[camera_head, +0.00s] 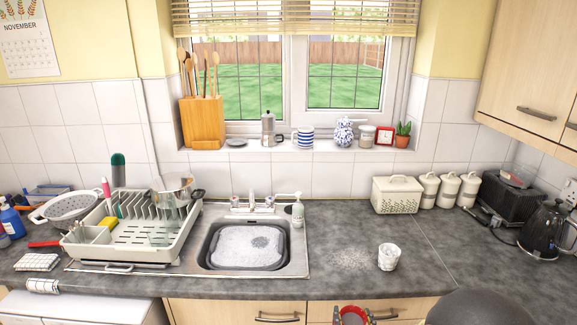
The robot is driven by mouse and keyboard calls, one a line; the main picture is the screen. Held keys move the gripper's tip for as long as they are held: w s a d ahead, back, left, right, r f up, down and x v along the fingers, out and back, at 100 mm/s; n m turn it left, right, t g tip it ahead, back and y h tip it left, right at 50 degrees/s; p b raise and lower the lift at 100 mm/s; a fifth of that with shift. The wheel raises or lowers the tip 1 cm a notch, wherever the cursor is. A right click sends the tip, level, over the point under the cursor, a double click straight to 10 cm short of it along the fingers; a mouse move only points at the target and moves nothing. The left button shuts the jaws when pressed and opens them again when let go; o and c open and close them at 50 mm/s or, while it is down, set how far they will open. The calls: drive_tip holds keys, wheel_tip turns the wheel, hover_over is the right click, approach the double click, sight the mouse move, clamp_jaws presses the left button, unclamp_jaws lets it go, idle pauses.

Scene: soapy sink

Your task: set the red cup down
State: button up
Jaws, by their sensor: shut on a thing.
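The red cup (353,314) shows only in part at the bottom edge of the picture, in front of the counter's front edge and the cabinet fronts. My gripper (340,318) is shut on it; the fingers are small and mostly cut off by the frame. I cannot tell how the cup is tilted. A dark rounded part of my arm fills the bottom right.
A white patterned cup (389,257) stands on the grey counter (340,225), with pale specks to its left. The soapy sink (300,262) and dish rack (72,240) lie left. Counter right of the white cup is clear; a black kettle (545,230) stands far right.

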drive_tip(key=shift+w+d+r, duration=0.1)
drive_tip(key=shift+d+r, duration=0.15)
drive_tip(key=shift+d, duration=0.1)
drive_tip(key=shift+w+r, duration=0.5)
drive_tip(key=shift+r, duration=0.2)
drive_tip(key=s+f, duration=0.3)
drive_tip(key=f, duration=1.1)
drive_tip(key=shift+s, duration=0.4)
